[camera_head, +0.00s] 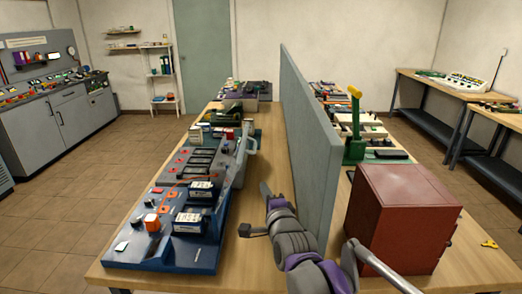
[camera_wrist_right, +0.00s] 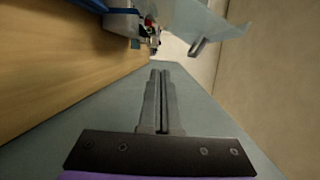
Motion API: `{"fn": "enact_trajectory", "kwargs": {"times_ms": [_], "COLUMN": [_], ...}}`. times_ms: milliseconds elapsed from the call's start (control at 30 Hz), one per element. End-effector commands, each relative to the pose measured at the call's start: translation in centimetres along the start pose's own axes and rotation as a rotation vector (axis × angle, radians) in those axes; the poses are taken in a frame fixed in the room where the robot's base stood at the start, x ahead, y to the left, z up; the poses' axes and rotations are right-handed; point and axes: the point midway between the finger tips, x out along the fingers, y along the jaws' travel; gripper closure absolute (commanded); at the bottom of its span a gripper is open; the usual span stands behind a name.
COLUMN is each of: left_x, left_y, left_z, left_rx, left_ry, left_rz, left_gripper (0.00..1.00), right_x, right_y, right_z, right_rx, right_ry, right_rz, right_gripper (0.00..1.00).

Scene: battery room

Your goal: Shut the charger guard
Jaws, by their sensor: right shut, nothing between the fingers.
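The charger guard (camera_head: 239,160) looks like a pale, see-through panel. My right gripper (camera_head: 265,188) is shut and empty, to the right of the guard and close to the grey divider. In the right wrist view its two fingers (camera_wrist_right: 160,72) lie together, pointing toward the guard and apart from it. My left gripper is not in view.
A tall grey divider (camera_head: 305,125) runs down the workbench (camera_head: 255,262), just right of my right gripper. A red box (camera_head: 405,215) stands on the right half. Batteries, including one (camera_head: 190,222), sit on the board. Bare wood lies between board and divider.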

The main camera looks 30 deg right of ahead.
Motion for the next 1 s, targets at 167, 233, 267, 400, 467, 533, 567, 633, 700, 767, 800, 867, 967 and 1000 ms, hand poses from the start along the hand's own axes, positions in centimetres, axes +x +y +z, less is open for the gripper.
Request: {"fn": "enact_trajectory", "kwargs": {"times_ms": [167, 233, 267, 400, 467, 533, 567, 633, 700, 767, 800, 867, 967, 1000], "left_x": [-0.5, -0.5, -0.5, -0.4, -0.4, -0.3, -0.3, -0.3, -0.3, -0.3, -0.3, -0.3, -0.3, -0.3], "left_y": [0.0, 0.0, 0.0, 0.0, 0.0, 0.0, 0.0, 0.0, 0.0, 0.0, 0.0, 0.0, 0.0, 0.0], "left_z": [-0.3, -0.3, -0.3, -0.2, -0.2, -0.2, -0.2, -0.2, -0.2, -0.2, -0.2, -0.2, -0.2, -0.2], "left_rx": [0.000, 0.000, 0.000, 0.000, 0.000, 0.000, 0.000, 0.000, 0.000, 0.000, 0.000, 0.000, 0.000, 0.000], "left_ry": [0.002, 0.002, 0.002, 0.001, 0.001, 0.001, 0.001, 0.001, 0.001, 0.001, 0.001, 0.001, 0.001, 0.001], "left_rz": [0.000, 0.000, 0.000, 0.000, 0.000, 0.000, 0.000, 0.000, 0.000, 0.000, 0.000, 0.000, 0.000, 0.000], "left_gripper": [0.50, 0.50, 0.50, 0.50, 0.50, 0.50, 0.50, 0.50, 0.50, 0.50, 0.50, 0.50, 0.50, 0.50], "right_x": [1.8, 2.2, 2.5, 4.2, 5.3, 6.6, 7.1, 8.3, 9.4, 10.2, 10.6, 11.2, 11.6, 11.7], "right_y": [-4.2, -4.6, -4.7, -4.8, -5.0, -5.2, -5.2, -5.4, -5.5, -5.7, -5.7, -5.8, -5.9, -5.9], "right_z": [-2.0, -2.3, -2.3, -2.4, -2.4, -2.5, -2.5, -2.5, -2.6, -2.6, -2.6, -2.7, -2.7, -2.7], "right_rx": [0.197, 0.220, 0.224, 0.225, 0.223, 0.222, 0.222, 0.222, 0.222, 0.222, 0.222, 0.222, 0.222, 0.221], "right_ry": [0.036, 0.038, 0.038, 0.038, 0.038, 0.037, 0.037, 0.037, 0.037, 0.037, 0.037, 0.037, 0.037, 0.037], "right_rz": [-0.135, -0.150, -0.152, -0.152, -0.151, -0.151, -0.151, -0.150, -0.150, -0.150, -0.150, -0.150, -0.150, -0.150], "right_gripper": [1.00, 1.00, 1.00, 1.00, 1.00, 1.00, 1.00, 1.00, 1.00, 1.00, 1.00, 1.00, 1.00, 1.00]}}
